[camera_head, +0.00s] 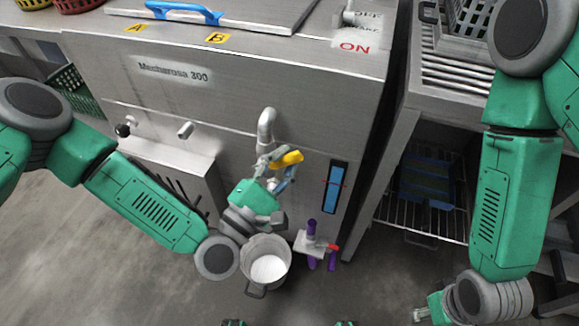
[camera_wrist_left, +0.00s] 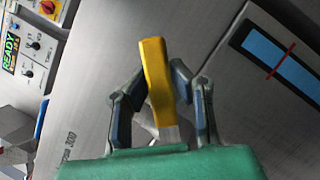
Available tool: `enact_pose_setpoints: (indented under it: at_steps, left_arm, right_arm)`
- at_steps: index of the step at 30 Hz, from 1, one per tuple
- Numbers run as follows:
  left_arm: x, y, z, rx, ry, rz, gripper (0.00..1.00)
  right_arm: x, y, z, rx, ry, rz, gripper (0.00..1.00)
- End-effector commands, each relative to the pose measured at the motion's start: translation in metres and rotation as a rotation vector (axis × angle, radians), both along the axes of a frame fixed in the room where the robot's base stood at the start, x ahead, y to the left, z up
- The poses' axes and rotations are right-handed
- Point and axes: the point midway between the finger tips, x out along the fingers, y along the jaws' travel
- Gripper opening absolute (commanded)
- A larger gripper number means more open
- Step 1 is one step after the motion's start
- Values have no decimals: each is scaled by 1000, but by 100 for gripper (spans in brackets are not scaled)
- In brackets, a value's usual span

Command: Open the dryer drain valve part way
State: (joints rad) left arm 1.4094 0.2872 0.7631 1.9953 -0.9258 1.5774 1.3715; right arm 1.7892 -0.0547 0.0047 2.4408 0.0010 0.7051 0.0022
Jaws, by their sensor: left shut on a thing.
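The drain valve's yellow lever (camera_head: 289,158) is on a grey pipe (camera_head: 266,124) at the front of the steel machine. My left gripper (camera_head: 277,170) is at the lever, its fingers on either side of it; it is shut on the lever. In the left wrist view the yellow lever (camera_wrist_left: 155,80) stands between the two fingers (camera_wrist_left: 160,98), slightly tilted. The valve body is mostly hidden behind the gripper. My right gripper (camera_head: 425,312) is low at the right, cut by the bottom edge; its fingers are too unclear to judge.
A metal pot (camera_head: 265,262) with pale contents stands on the floor below the pipe. A blue level gauge (camera_head: 334,188) with a red mark is right of the lever. A rack (camera_head: 425,190) stands at the right.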

Motion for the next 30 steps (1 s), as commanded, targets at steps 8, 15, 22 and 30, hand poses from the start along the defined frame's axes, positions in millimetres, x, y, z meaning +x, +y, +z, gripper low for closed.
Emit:
enact_pose_setpoints:
  at_steps: [8,15,22,30]
  left_arm:
    - [0,2,9,-86,18,-7,0]
    - [0,3,10,-98,21,-6,0]
    - [0,3,11,-97,21,-6,0]
    - [2,4,8,-93,24,-2,40]
  right_arm:
    - [0,0,-6,0,0,0,40]
    - [0,0,-6,0,0,0,40]
    - [0,0,-6,0,0,0,40]
    - [0,0,-6,0,0,0,40]
